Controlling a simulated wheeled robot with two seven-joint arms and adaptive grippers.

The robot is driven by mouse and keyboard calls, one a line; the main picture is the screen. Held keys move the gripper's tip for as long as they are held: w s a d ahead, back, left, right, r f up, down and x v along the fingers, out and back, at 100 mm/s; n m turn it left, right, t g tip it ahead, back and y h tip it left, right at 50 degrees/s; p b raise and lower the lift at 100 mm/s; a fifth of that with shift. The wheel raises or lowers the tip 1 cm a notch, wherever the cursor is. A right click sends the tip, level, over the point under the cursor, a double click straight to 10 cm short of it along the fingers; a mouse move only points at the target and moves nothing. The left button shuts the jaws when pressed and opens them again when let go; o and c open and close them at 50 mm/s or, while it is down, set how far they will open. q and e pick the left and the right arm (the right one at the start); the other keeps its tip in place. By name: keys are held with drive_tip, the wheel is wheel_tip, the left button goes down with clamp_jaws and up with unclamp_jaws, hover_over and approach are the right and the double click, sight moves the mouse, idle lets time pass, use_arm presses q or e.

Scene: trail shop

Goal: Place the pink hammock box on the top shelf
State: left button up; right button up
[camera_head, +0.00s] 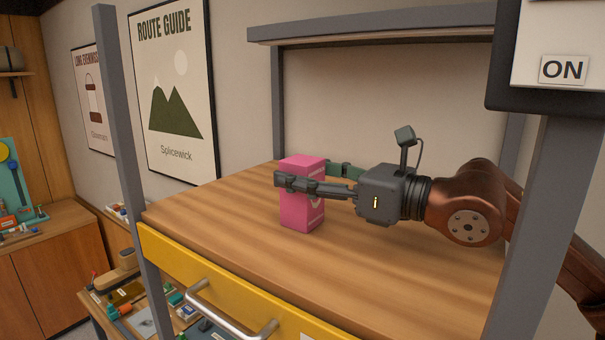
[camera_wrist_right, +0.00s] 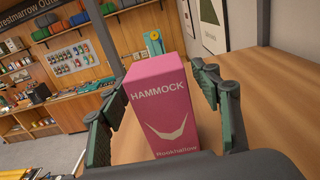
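The pink hammock box (camera_head: 302,212) stands upright on the wooden shelf board in the head view. In the right wrist view, the front of the box (camera_wrist_right: 170,112) reads HAMMOCK. My right gripper (camera_head: 306,182) reaches in from the right, with one finger across the box's near side and the other partly hidden behind it. In the right wrist view, the fingers lie on both sides of the box; a narrow gap shows beside the right finger, and it looks open around the box. My left gripper is not in view. The top shelf (camera_head: 370,27) is above the box.
Grey uprights (camera_head: 128,160) frame the shelf unit. The wooden board (camera_head: 210,215) is clear around the box. A yellow drawer front (camera_head: 175,262) with a metal handle is below it. An ON sign (camera_head: 563,69) hangs at the upper right.

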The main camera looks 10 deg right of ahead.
drive_tip(key=shift+r, duration=0.2)
drive_tip(key=shift+s+d+f, duration=0.1)
drive_tip(key=shift+s+d, duration=0.1)
drive_tip(key=shift+d, duration=0.1)
drive_tip(key=b+v, duration=0.3)
drive_tip(key=v, duration=0.7)
drive_tip(key=shift+s+d, duration=0.15)
drive_tip(key=shift+s, duration=0.05)
drive_tip(key=shift+s+d, duration=0.25)
drive_tip(key=shift+s, duration=0.1)
